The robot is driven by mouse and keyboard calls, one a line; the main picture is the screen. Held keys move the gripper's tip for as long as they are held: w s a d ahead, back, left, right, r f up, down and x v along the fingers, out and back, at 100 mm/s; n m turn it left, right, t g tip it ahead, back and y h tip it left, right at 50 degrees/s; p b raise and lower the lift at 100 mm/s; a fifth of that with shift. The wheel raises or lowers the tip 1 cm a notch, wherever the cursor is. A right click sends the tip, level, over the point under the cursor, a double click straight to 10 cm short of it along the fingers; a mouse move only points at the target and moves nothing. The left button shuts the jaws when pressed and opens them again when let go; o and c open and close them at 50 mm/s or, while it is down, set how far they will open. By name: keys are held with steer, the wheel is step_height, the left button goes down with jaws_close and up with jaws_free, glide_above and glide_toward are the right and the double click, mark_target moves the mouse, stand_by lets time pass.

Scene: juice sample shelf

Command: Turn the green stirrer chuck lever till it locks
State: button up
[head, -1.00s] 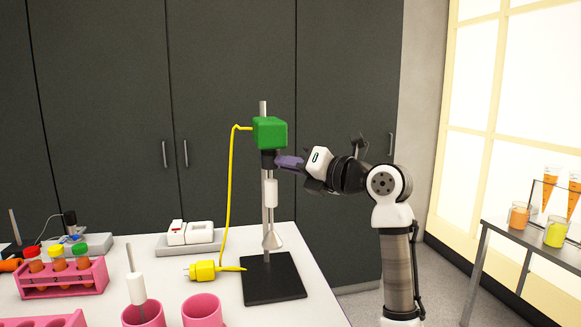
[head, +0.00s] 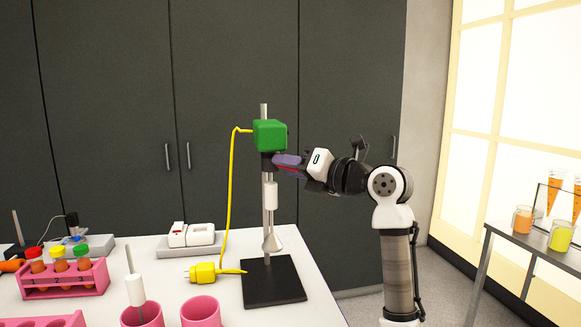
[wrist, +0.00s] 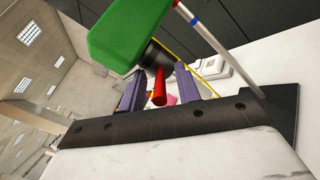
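The green stirrer (head: 270,134) is clamped high on a metal stand rod, with a dark chuck (head: 267,161) beneath it. In the wrist view the green housing (wrist: 128,32) is close, with the black chuck (wrist: 153,56) below. A red lever (wrist: 159,88) sticks out from the chuck toward my gripper. My gripper (wrist: 158,84) has its two purple fingers on either side of the lever, with gaps visible on both sides. In the head view my gripper (head: 288,163) reaches the chuck from the right, and a thin strip of red shows at its fingers.
A white stirring shaft (head: 271,196) hangs below the chuck over the black stand base (head: 273,281). A yellow cable (head: 230,190) runs down from the stirrer to a yellow plug (head: 203,272). Pink beakers (head: 201,311) and a pink tube rack (head: 65,280) stand left.

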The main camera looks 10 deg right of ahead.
steer(key=b+v, duration=0.3)
steer(key=v, duration=1)
steer(key=shift+s+d, duration=0.25)
steer(key=shift+s, duration=0.05)
